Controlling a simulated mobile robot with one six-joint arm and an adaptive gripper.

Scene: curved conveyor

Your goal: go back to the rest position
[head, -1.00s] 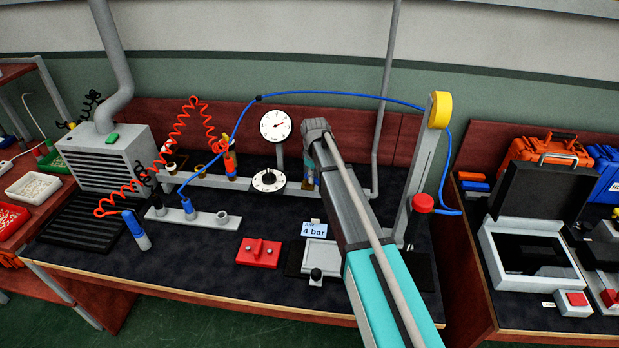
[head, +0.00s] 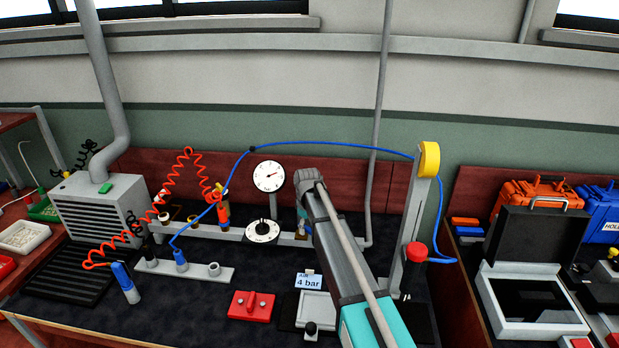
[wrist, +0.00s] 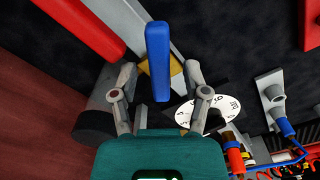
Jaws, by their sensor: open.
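My gripper (wrist: 161,78) is open, its two grey fingers apart in the wrist view. A blue bar-shaped handle (wrist: 158,50) shows between and beyond the fingers, with a yellow part behind it. I cannot tell whether the fingers touch it. In the head view my arm reaches from the lower right toward the grey rail (head: 200,232) on the bench, and it hides most of the gripper. A small blue and brass fitting (head: 302,225) shows just left of the arm's end.
A white dial (head: 262,231) and a round gauge (head: 268,176) stand left of my arm. A grey post with a yellow top (head: 429,160) and a red knob (head: 416,252) stand right. A blue hose (head: 330,144) arches above. A red block (head: 251,306) lies in front.

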